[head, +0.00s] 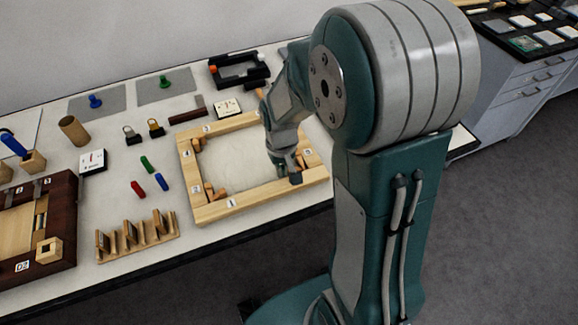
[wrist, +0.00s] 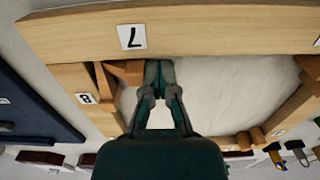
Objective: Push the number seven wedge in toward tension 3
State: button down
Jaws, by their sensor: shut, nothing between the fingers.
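The pale wooden frame (head: 246,206) with a cream cloth panel lies on the table under my gripper (head: 295,176). In the wrist view, the number 7 label (wrist: 132,36) is on the frame's upper bar (wrist: 215,30). The brown wedge (wrist: 126,69) below that label lies along the bar's inner edge, in the corner. My gripper, also in the wrist view (wrist: 159,72), is shut and empty. Its fingertips are close beside the wedge's right end; I cannot tell whether they touch. A second wedge (wrist: 104,82) stands along the left bar, near the number 8 label. No tension reading is legible.
A slotted wooden rack (head: 138,241) stands left of the frame. Red, green and blue pegs (head: 148,164) lie nearby. A black frame (head: 238,70) sits behind.

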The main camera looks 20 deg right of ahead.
jog(key=shift+d, duration=0.5)
dwell(0.3)
jog(key=shift+a+r, duration=0.25)
jog(key=shift+r, duration=1.05)
jog(key=shift+a+r, duration=0.25)
jog(key=shift+r, duration=1)
jog(key=s+a+r+t, duration=0.1)
jog(key=s+r+t, duration=0.4)
jog(key=s+r, duration=0.9)
jog(key=shift+a+r+t, duration=0.3)
jog(key=shift+a+r, duration=0.1)
jog(key=shift+r, duration=0.1)
